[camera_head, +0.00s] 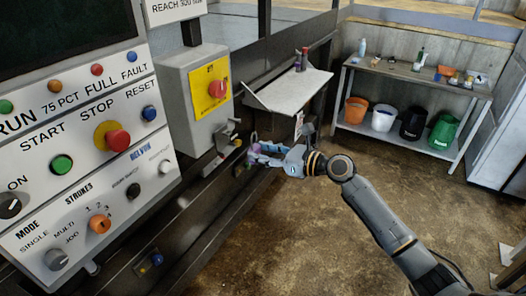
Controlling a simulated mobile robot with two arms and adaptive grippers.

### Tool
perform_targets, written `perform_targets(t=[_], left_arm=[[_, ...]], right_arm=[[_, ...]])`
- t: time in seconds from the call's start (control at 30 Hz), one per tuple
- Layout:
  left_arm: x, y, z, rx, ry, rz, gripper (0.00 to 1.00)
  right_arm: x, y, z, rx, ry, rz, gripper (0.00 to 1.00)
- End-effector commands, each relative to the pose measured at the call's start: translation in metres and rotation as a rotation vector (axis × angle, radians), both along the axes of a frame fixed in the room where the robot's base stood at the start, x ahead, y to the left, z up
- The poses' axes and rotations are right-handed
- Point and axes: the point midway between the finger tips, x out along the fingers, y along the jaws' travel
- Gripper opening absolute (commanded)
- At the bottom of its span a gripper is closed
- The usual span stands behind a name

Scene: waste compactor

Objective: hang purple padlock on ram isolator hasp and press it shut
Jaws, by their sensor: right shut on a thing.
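The grey isolator box (195,100) with a yellow plate and red knob stands left of centre. Small metal parts (228,136) sit at its lower right, where the hasp seems to be; they are too small to make out. My right gripper (256,157) reaches in from the lower right and is shut on the purple padlock (251,158). Only a small purple patch shows between the fingers. It is just right of and below the metal parts, and I cannot tell whether it touches them. The padlock's shackle is not clear. My left gripper is not in view.
The control panel (90,150) with buttons fills the left. A small grey shelf (290,90) carrying bottles juts out behind my gripper. A bench (415,80) with coloured buckets below stands back right. The floor (290,235) in the middle is clear.

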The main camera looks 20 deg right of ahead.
Motion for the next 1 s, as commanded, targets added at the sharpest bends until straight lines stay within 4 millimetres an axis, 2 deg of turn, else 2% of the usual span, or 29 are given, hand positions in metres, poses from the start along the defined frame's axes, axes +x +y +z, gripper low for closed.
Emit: perform_targets(t=[0.13,0.6,1.0], left_arm=[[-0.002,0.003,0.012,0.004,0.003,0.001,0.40],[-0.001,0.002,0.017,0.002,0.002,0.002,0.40],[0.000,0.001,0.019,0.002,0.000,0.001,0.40]], right_arm=[[0.000,0.000,0.005,0.002,0.002,0.000,0.16],[0.036,0.028,0.002,0.002,-0.001,-0.001,0.16],[0.046,0.036,0.001,0.001,-0.001,0.000,0.16]])
